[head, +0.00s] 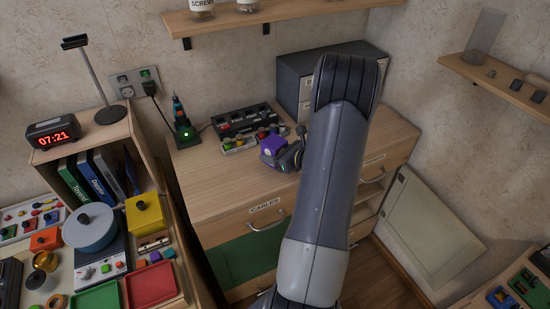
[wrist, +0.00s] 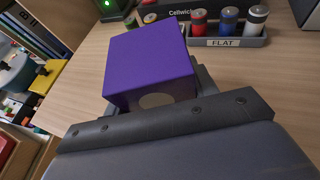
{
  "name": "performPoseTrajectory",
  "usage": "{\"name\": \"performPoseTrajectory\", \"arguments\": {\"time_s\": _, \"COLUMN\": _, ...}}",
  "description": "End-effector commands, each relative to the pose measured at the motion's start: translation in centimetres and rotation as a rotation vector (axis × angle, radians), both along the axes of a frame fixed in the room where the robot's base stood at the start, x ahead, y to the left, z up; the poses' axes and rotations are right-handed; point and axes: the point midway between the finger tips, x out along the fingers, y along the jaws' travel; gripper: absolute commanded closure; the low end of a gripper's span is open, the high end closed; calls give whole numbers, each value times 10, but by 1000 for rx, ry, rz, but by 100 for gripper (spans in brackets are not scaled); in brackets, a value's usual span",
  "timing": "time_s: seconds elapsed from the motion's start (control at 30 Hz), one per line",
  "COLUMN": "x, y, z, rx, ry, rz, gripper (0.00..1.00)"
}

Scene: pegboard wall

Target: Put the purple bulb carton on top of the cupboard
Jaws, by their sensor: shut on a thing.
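The purple bulb carton (head: 271,146) is between the fingers of my gripper (head: 287,156), over the wooden top of the cupboard (head: 215,185). In the wrist view the purple carton (wrist: 150,62) fills the middle, with a pale round patch on its near face. My gripper (wrist: 155,100) is shut on it there, the fingers mostly hidden by the carton and the gripper body. The carton is at or just above the cupboard top; I cannot tell whether it touches. My arm hides part of the cupboard's right side.
A battery tray (head: 240,143) labelled FLAT and a dark charger (head: 243,120) stand behind the carton. A green-lit tool stand (head: 184,132) is at the back left, and a grey drawer box (head: 300,80) at the back right. The front left of the top is clear.

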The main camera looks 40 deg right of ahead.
Motion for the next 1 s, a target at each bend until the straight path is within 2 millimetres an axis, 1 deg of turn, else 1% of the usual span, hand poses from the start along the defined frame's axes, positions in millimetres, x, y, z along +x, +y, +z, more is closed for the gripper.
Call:
{"name": "performPoseTrajectory", "arguments": {"time_s": 0.03, "x": 0, "y": 0, "z": -8, "rx": 5, "ry": 2, "rz": 0, "gripper": 69}}
{"name": "performPoseTrajectory", "arguments": {"time_s": 0.1, "x": 0, "y": 0, "z": -16, "rx": 4, "ry": 2, "rz": 0, "gripper": 69}}
{"name": "performPoseTrajectory", "arguments": {"time_s": 0.2, "x": 0, "y": 0, "z": -24, "rx": 2, "ry": 0, "rz": 0, "gripper": 69}}
{"name": "performPoseTrajectory", "arguments": {"time_s": 0.67, "x": 0, "y": 0, "z": -32, "rx": 0, "ry": 0, "rz": 0, "gripper": 69}}
{"name": "performPoseTrajectory", "arguments": {"time_s": 0.7, "x": 0, "y": 0, "z": -31, "rx": 0, "ry": 0, "rz": 0, "gripper": 44}}
{"name": "performPoseTrajectory", "arguments": {"time_s": 0.93, "x": 0, "y": 0, "z": -30, "rx": 1, "ry": 0, "rz": 0, "gripper": 25}}
{"name": "performPoseTrajectory", "arguments": {"time_s": 1.0, "x": 0, "y": 0, "z": -30, "rx": 1, "ry": 0, "rz": 0, "gripper": 24}}
